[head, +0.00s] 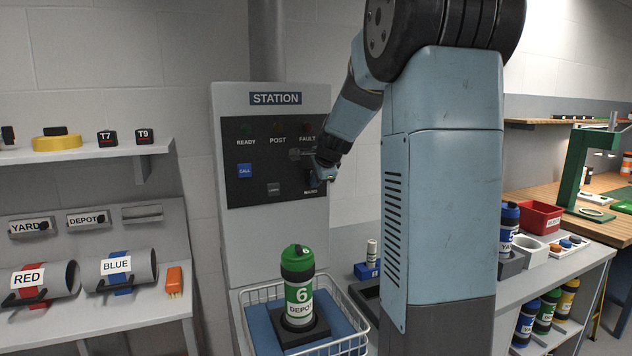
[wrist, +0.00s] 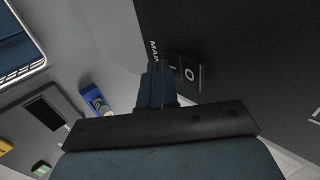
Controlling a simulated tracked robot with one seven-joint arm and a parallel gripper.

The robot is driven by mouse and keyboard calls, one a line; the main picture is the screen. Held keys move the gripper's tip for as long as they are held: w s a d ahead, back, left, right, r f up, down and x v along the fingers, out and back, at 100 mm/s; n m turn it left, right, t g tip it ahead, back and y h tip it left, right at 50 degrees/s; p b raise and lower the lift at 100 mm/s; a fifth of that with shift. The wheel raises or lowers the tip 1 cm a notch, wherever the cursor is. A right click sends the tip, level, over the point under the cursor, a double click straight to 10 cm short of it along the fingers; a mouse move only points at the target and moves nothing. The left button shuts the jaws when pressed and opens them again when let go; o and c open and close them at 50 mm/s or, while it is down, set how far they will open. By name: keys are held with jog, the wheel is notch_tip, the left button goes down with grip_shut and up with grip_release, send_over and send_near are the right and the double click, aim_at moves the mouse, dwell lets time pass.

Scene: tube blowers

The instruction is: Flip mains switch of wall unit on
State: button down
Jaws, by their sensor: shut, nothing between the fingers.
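The wall unit, a pale cabinet labelled STATION (head: 228,245), has a black front panel (head: 250,195). In the wrist view the mains switch (wrist: 190,75) shows at the panel's edge, a small dark rocker with I and O marks. A partly cut-off label starting MAI stands beside it. My gripper (wrist: 157,85) is shut and empty, its fingertips right at the I side of the switch. I cannot tell whether they touch it or which way the rocker is tipped. In the head view my gripper (head: 322,177) is at the panel's lower right and largely covers the switch area.
The panel also has READY, POST and FAULT lamps, a blue CALL button (head: 245,171) and a grey button (head: 273,189). A wire basket (head: 340,347) with a green canister (head: 298,285) stands below. A side bench (head: 520,295) holds several canisters on the right.

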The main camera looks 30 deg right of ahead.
jog(key=shift+r, duration=0.15)
jog(key=shift+r, duration=0.65)
jog(key=s+r, duration=0.4)
jog(key=s, duration=0.8)
jog(key=shift+s+a+r, duration=0.15)
jog(key=shift+a+r, duration=0.2)
jog(key=shift+a, duration=0.05)
dwell(0.4)
